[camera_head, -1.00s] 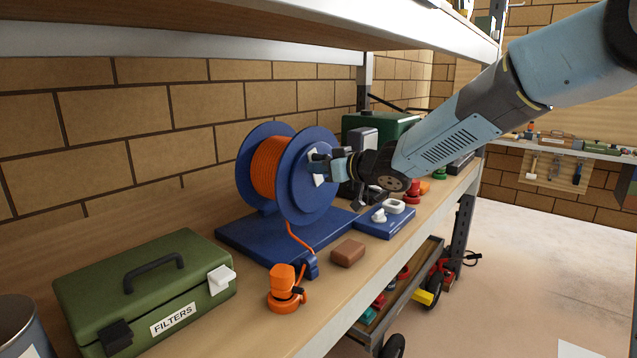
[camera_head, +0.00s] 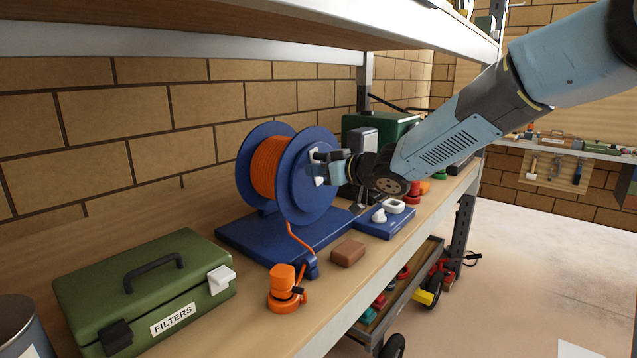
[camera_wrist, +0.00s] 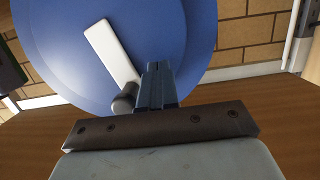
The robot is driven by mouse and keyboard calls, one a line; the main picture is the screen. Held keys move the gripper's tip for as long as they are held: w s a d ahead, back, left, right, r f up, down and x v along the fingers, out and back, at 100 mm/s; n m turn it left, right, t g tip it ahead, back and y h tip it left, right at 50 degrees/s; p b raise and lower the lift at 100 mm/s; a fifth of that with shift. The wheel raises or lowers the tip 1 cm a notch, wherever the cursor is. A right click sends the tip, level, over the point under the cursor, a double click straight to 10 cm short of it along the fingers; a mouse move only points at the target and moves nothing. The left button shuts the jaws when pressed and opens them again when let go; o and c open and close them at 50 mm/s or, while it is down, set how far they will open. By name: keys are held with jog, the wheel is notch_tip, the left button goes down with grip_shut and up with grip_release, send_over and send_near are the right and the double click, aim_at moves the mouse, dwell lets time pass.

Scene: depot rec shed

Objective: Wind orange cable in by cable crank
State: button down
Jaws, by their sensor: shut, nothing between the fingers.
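The blue cable reel (camera_head: 308,195) stands upright on its base, with orange cable (camera_head: 268,168) wound on its drum. A length of cable runs down the front to an orange plug (camera_head: 283,285) on the bench. The white crank arm (camera_wrist: 110,48) lies on the reel's outer disc, with a grey handle (camera_wrist: 124,101) at its lower end in the wrist view. My gripper (camera_wrist: 157,72) is shut and empty just right of that handle; I cannot tell whether they touch. In the head view my gripper (camera_head: 328,156) is at the disc and partly covers the crank.
A green FILTERS box (camera_head: 145,290) stands at the front left. A brown block (camera_head: 348,252) and a blue plate with white fittings (camera_head: 384,222) sit right of the reel's base. A shelf hangs above. Bare bench lies between box and reel.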

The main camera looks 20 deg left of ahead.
jog(key=f+v, duration=0.1)
jog(key=v, duration=0.7)
jog(key=shift+s+d+f, duration=0.2)
jog(key=shift+d+f, duration=0.05)
jog(key=shift+d, duration=0.15)
